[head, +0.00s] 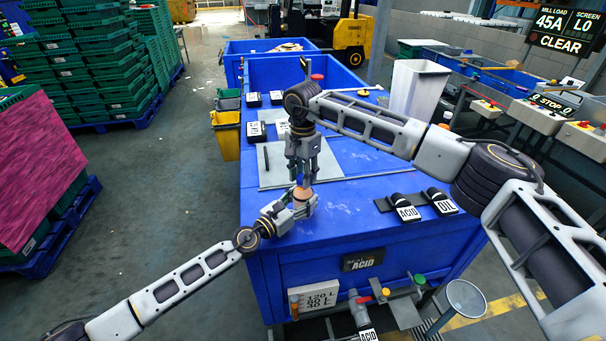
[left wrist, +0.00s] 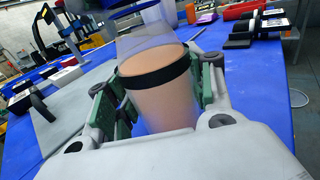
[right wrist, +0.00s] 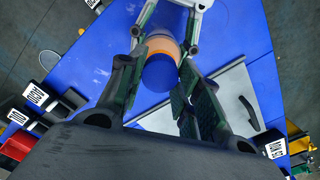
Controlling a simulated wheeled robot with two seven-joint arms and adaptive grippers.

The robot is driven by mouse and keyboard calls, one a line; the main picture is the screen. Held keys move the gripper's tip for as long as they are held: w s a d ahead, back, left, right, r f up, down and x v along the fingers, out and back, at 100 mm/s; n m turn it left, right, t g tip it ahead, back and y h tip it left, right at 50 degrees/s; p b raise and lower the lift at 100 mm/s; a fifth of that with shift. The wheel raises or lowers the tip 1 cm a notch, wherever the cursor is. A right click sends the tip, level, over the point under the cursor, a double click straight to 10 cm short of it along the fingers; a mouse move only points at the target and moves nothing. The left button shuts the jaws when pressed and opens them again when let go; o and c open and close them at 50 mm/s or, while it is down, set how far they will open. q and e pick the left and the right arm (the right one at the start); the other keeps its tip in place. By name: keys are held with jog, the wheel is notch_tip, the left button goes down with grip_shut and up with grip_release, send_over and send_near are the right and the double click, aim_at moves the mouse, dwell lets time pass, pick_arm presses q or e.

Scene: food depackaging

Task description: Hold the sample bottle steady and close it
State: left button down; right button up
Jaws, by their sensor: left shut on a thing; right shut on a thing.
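The sample bottle (head: 302,194) stands roughly upright above the near left part of the blue bench. In the left wrist view the bottle (left wrist: 160,92) has peach-coloured contents, a black band and a clear upper part. My left gripper (head: 299,207) is shut around its body from the side. My right gripper (head: 302,180) points down from above, shut on the blue cap (right wrist: 160,73). The cap is over the bottle's top; its edge also shows in the left wrist view (left wrist: 122,10).
A grey mat (head: 318,172) lies on the blue bench (head: 375,172) behind the grippers. Black clamps labelled ACID (head: 407,210) and OIL (head: 440,202) sit to the right. A white bin (head: 418,88) stands at the back right. The bench's front edge is close.

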jog(key=m, duration=1.5)
pick_arm(q)
jog(key=shift+d, duration=0.1)
pick_arm(e)
jog(key=m, duration=1)
jog(key=shift+m, duration=0.4)
pick_arm(q)
jog(key=shift+s, duration=0.1)
pick_arm(e)
jog(key=m, duration=0.3)
jog(key=shift+m, duration=0.3)
jog(key=o, duration=1.2)
